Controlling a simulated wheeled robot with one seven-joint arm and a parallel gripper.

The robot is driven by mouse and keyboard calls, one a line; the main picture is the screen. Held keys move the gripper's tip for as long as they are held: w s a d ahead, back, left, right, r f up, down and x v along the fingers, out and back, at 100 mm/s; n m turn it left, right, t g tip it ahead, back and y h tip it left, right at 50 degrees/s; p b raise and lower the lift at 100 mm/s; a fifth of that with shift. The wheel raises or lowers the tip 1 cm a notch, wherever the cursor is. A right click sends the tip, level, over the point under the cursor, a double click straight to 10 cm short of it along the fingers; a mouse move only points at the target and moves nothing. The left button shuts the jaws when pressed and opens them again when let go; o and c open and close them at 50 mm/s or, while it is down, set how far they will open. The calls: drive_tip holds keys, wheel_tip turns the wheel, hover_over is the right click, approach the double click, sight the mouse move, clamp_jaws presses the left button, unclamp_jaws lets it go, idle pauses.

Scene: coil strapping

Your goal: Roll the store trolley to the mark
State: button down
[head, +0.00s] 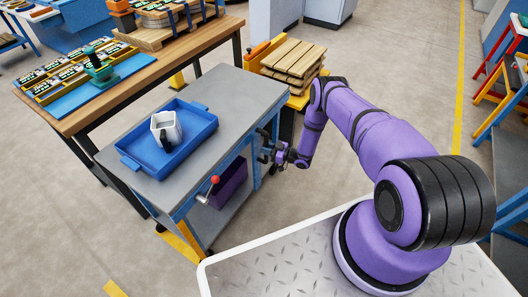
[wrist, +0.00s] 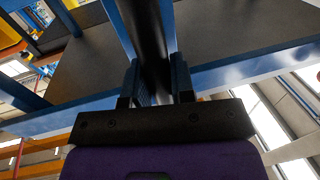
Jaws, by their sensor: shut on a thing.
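The store trolley (head: 225,105) has a grey top, a blue frame and a lower shelf. It stands in the middle of the head view, just left of my arm. My gripper (head: 268,150) is at its right side, below the top. In the wrist view, my gripper's jaws (wrist: 157,85) are shut on a dark upright bar, the trolley's handle (wrist: 153,45). Yellow floor tape (head: 183,243) lies at the trolley's near end, and another yellow piece (head: 115,288) is nearer the bottom edge. I cannot tell which is the mark.
A blue tray (head: 185,150) with a light container (head: 166,130) rides on the trolley top. A purple bin (head: 229,183) sits on its shelf, and a red-knobbed lever (head: 214,181) sticks out. A wooden bench (head: 120,95) stands close left, stacked boards (head: 293,60) behind.

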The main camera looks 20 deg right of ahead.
drive_tip(key=shift+w+d, duration=0.1)
drive_tip(key=shift+d, duration=0.2)
drive_tip(key=c, duration=1)
unclamp_jaws()
drive_tip(key=shift+d, duration=0.1)
drive_tip(key=v, duration=1)
drive_tip(key=shift+s+d, duration=0.25)
